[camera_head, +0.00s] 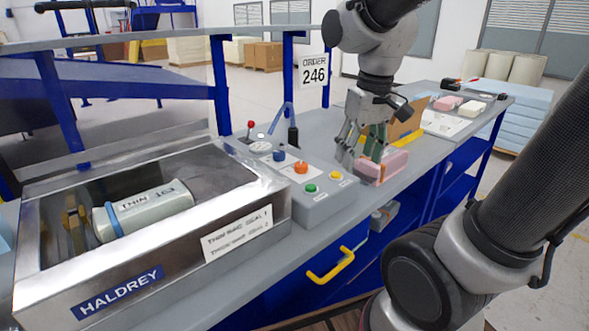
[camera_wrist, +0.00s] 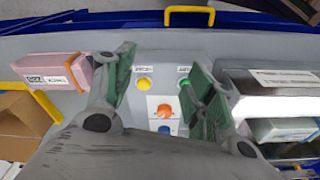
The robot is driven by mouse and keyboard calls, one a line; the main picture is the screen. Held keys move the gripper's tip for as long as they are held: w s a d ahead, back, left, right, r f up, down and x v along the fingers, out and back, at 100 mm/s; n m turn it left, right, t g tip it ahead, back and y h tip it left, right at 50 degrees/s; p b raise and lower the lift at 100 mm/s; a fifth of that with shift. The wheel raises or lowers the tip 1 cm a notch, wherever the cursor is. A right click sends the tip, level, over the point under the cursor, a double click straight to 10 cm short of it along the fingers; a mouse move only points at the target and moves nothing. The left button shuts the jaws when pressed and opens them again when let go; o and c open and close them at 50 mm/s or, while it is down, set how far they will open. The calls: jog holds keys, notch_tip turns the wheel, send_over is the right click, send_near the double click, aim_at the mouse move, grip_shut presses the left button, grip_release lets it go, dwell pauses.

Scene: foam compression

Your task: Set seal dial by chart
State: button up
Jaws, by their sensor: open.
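The control panel (camera_head: 325,203) carries an orange knob (camera_head: 300,167), a blue knob (camera_head: 279,155), a green button (camera_head: 310,188) and a yellow button (camera_head: 335,175). Which knob is the seal dial I cannot tell; their settings are too small to read. A white chart label (camera_head: 237,233) on the machine's front has two lines, apparently about thin and thick seals. My gripper (camera_head: 361,157) is open and empty, right of the panel beside a pink block. In the wrist view the orange knob (camera_wrist: 163,111) and blue knob (camera_wrist: 165,130) show between my open fingers (camera_wrist: 160,75).
The HALDREY machine (camera_head: 170,285) holds a pale roll (camera_head: 145,208) marked THIN. The pink block (camera_head: 386,167) with an orange band lies by a cardboard box (camera_head: 405,118). A red-tipped lever (camera_head: 251,125) stands behind the panel. An ORDER 246 sign (camera_head: 314,72) hangs behind.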

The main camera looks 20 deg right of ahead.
aim_at(301, 164)
jog(key=w+a+f+m, duration=0.1)
jog(key=w+a, duration=0.1)
jog(key=w, duration=0.2)
jog(key=w+a+f+m+g, duration=0.1)
jog(key=w+a+m, duration=0.1)
jog(key=w, duration=0.2)
jog(key=w+a+f+m, duration=0.1)
jog(key=w+a, duration=0.1)
jog(key=w, duration=0.1)
jog(key=shift+w+m+g, duration=0.3)
jog(key=shift+w+g, duration=0.1)
jog(key=w+m, duration=0.2)
jog(key=w+a+r+m, duration=0.1)
jog(key=shift+w+a+r, duration=0.1)
jog(key=shift+w, duration=0.2)
jog(key=shift+w+r+m, duration=0.1)
jog(key=shift+r+m, duration=0.25)
jog(key=shift+m, duration=0.55)
jog(key=shift+f+m, duration=0.15)
jog(key=shift+m, duration=0.55)
jog(key=shift+f, duration=0.3)
notch_tip(301, 164, down, 7)
jog(key=c, duration=1)
